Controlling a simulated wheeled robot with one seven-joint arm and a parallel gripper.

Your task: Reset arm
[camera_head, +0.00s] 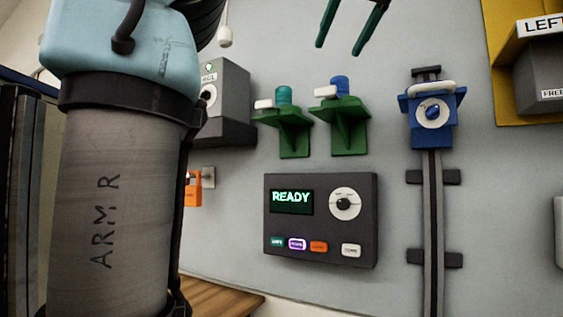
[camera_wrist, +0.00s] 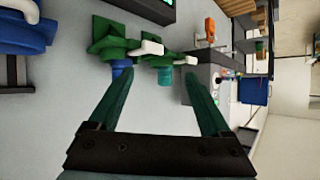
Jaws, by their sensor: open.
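My gripper (camera_head: 350,25) shows at the top of the head view with its two dark green fingers apart and nothing between them. In the wrist view my gripper (camera_wrist: 168,103) also stands open and empty. My grey arm link, marked "ARM R", fills the left of the head view. Beyond the fingers in the wrist view are two green brackets, one with a blue piece (camera_wrist: 121,70) and one with a teal piece (camera_wrist: 165,76). In the head view the left bracket (camera_head: 292,125) and right bracket (camera_head: 342,120) are on the wall, below the gripper.
A dark panel (camera_head: 320,255) reads "READY" and has a dial and several buttons. A blue unit (camera_head: 433,135) sits on a vertical rail at right. A yellow frame (camera_head: 505,95) is at the upper right. A grey box (camera_head: 232,110) stands beside my arm.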

